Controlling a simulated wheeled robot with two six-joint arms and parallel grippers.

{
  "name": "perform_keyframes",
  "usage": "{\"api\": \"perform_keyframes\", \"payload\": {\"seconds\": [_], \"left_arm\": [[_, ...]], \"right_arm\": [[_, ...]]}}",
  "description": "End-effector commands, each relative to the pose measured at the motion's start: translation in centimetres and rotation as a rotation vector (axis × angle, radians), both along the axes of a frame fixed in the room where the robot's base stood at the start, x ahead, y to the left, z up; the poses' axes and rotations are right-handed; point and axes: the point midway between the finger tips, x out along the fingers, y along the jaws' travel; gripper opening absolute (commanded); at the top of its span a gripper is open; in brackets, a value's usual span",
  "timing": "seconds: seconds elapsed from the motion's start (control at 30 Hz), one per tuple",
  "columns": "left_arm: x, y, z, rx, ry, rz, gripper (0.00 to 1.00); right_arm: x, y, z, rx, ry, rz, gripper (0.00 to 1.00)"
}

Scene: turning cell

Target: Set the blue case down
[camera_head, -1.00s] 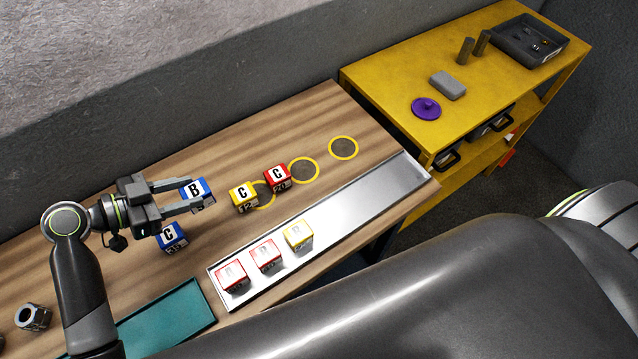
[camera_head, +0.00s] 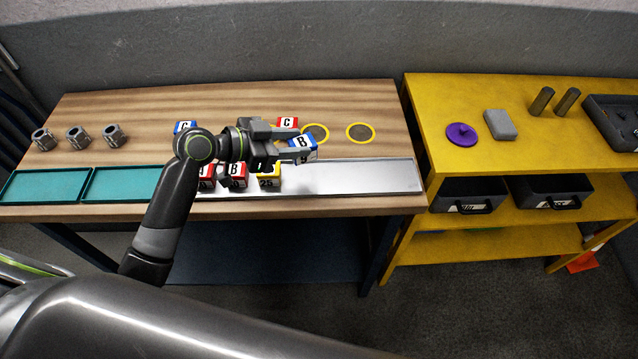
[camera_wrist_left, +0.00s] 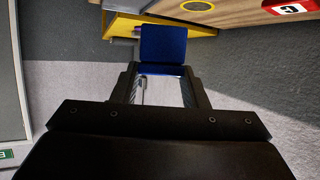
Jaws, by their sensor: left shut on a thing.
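The blue case with a white B label (camera_head: 302,144) is between the fingers of my left gripper (camera_head: 296,141), which is shut on it. In the head view it appears over the back edge of the silver tray (camera_head: 370,177); I cannot tell its exact height. In the left wrist view the blue case (camera_wrist_left: 163,45) shows its plain blue side at the fingertips. Another blue case, labelled C (camera_head: 184,127), stands on the wooden table, partly hidden by my arm. My right gripper is not in view.
A red C case (camera_head: 288,122) stands behind the gripper. Yellow rings (camera_head: 361,133) mark the table. Two red cases and a yellow case (camera_head: 267,180) are in the tray's left part; its right part is bare. A yellow shelf (camera_head: 432,120) stands at right.

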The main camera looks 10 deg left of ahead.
Motion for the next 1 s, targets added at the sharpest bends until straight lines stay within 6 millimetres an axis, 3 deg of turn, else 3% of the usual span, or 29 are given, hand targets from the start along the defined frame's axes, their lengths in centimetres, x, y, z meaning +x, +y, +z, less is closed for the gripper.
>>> {"api": "perform_keyframes", "payload": {"seconds": [0.1,0.27,0.6,1.0], "left_arm": [[-0.1,0.0,-2.3,-0.005,0.007,0.003,0.13],[0.0,0.0,-4.3,-0.003,0.003,0.001,0.13],[0.0,0.0,-8.1,-0.003,0.002,0.000,0.13],[0.0,0.0,-8.8,0.000,-0.001,-0.001,0.13]], "right_arm": [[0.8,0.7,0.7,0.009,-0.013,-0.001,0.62],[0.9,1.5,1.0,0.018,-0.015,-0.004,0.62],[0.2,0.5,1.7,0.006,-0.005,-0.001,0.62],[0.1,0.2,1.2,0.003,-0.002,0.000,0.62]]}}
